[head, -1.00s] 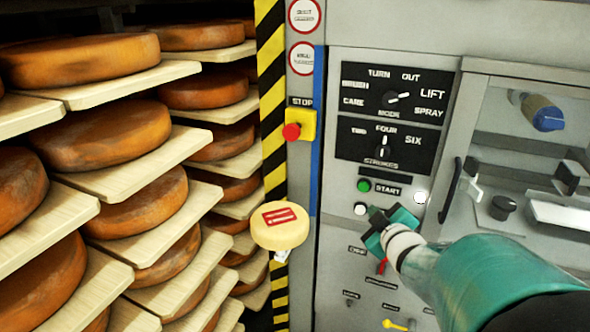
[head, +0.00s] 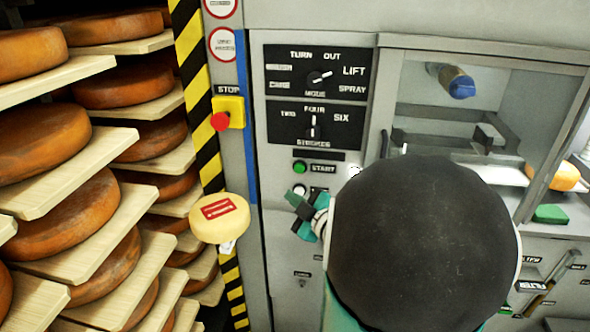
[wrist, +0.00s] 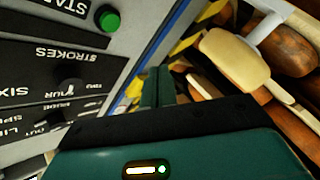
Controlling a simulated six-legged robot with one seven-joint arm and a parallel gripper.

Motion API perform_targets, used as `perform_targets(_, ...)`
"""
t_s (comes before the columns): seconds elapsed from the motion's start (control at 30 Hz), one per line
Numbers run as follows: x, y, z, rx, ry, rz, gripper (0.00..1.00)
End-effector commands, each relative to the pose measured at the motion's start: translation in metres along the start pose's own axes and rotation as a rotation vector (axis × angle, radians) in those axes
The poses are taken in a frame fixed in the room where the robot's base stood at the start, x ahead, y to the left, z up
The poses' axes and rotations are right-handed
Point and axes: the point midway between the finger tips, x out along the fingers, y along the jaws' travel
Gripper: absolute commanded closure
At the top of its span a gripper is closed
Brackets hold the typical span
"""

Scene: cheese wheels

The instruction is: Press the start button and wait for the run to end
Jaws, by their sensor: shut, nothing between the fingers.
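The green start button (head: 300,167) sits on the grey machine panel, left of its START label. It also shows in the wrist view (wrist: 109,19), not covered by my fingers. My gripper (head: 302,206) is shut and empty, just below the button in the head view. In the wrist view its fingers (wrist: 157,86) lie together, apart from the button. A white round button or lamp (head: 300,189) shows just above the fingertips. The mode knob (head: 319,77) points towards LIFT and the strokes knob (head: 313,127) towards FOUR. My arm hides the panel's lower right.
A red stop button (head: 220,121) on a yellow box is left of the panel. A pale cheese-like disc with a red label (head: 220,218) sticks out below it. Shelves of cheese wheels (head: 100,220) fill the left. A glazed compartment (head: 470,120) is at right.

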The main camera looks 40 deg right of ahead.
Motion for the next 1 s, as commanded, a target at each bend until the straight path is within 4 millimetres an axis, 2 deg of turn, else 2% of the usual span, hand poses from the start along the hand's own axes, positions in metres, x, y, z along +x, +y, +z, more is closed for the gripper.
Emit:
perform_targets(0.27, 0.008, 0.006, 0.006, 0.0, -0.001, 0.0, 1.0)
perform_targets(0.7, 0.049, 0.033, 0.033, 0.0, 0.002, -0.002, 1.0)
perform_targets(1.0, 0.063, 0.043, 0.043, 0.0, 0.002, -0.003, 1.0)
